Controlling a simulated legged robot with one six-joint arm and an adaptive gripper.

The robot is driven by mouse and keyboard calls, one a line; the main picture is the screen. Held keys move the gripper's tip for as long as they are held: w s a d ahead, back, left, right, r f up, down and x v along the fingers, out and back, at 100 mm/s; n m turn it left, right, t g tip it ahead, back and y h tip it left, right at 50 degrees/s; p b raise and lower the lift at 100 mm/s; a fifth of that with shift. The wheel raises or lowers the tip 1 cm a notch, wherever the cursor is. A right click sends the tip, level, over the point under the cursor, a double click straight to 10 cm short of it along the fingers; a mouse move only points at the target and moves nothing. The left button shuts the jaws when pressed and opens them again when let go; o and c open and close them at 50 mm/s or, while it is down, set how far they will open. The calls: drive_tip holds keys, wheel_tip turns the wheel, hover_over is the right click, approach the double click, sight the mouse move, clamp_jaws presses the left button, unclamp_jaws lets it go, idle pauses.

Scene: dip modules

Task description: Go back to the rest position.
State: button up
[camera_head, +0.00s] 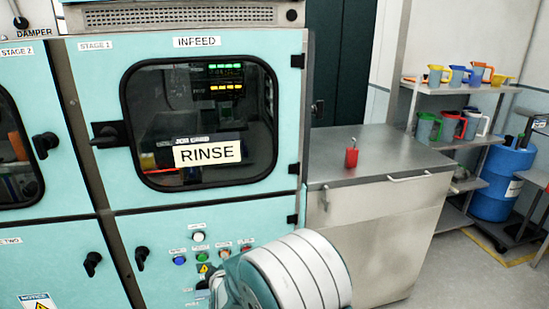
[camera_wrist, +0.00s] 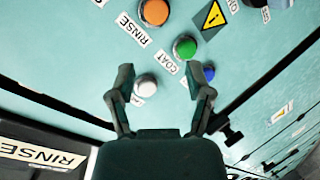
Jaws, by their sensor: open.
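My gripper (camera_wrist: 158,85) is open and empty in the wrist view, its two dark fingers spread in front of the teal panel. Between and beyond the fingertips are a white button (camera_wrist: 145,86), a green button (camera_wrist: 185,47) labelled COAT, a blue button (camera_wrist: 208,73) and an orange button (camera_wrist: 154,12) labelled RINSE. Whether a finger touches the panel cannot be told. In the head view my arm reaches in at the bottom centre, and the gripper's fingers are not clear there. The button panel also shows there, with its white button (camera_head: 198,237) at the top.
The INFEED door (camera_head: 205,190) with its RINSE sign is shut above the buttons. Door handles (camera_head: 108,136) stick out at left. A steel counter (camera_head: 385,150) holds a red object (camera_head: 351,157). A shelf (camera_head: 455,87) with coloured jugs and a blue drum (camera_head: 503,180) stand at right.

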drive_tip(key=s+d+r+m+g+h, duration=0.1)
drive_tip(key=s+d+r+m+g, duration=0.15)
drive_tip(key=s+d+r, duration=0.45)
drive_tip(key=s+d+r+m+g, duration=0.1)
drive_tip(key=s+d+r+m, duration=0.3)
drive_tip(key=d+r, duration=0.6)
drive_tip(key=s+d+m+g+h, duration=0.1)
drive_tip(key=s+d+m+g, duration=0.1)
drive_tip(key=s+d, duration=0.5)
drive_tip(key=s+d+r+m+g+h, duration=0.1)
drive_tip(key=s+d+m, duration=0.4)
drive_tip(key=s, duration=0.9)
drive_tip(key=shift+s+d+g+h, duration=0.3)
drive_tip(key=shift+d+g+h, duration=0.3)
drive_tip(key=shift+d, duration=0.35)
drive_tip(key=shift+m, duration=0.25)
